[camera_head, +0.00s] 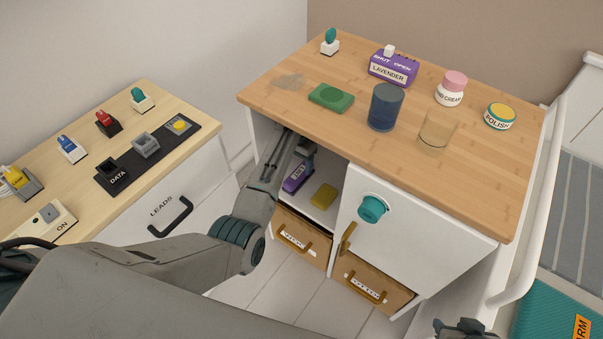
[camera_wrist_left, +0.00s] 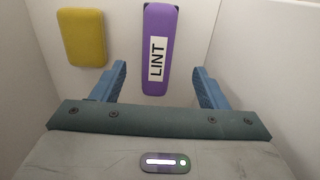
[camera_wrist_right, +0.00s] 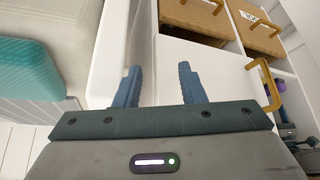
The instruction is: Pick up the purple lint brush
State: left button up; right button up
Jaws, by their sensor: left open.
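The purple lint brush (camera_head: 297,178) lies in the open compartment of the white cabinet. In the left wrist view the lint brush (camera_wrist_left: 158,28), with a white LINT label, points away from my left gripper (camera_wrist_left: 159,70). That gripper is open and empty, its fingers to either side of the brush's near end in the picture. Whether the near end is between the fingers in depth I cannot tell. My left arm partly hides the compartment in the head view. My right gripper (camera_wrist_right: 159,68) is open and empty, in front of the cabinet's right side.
A yellow sponge-like block (camera_wrist_left: 83,38) lies left of the brush; it also shows in the head view (camera_head: 323,196). The compartment's walls are close on both sides. Drawers (camera_head: 299,238) sit below.

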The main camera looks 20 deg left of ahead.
aim_at(299, 172)
pick_arm(q)
jog(key=shift+f, duration=0.45)
jog(key=f+b, duration=0.1)
jog(key=f, duration=0.4)
jog(key=shift+d+b, duration=0.2)
jog(key=shift+b, duration=0.15)
jog(key=shift+f, duration=0.45)
jog(key=c, duration=1.1)
pick_arm(e)
jog(key=shift+w+a+f+t+y, duration=0.45)
jog(key=shift+a+t, duration=0.25)
jog(key=shift+t, duration=0.3)
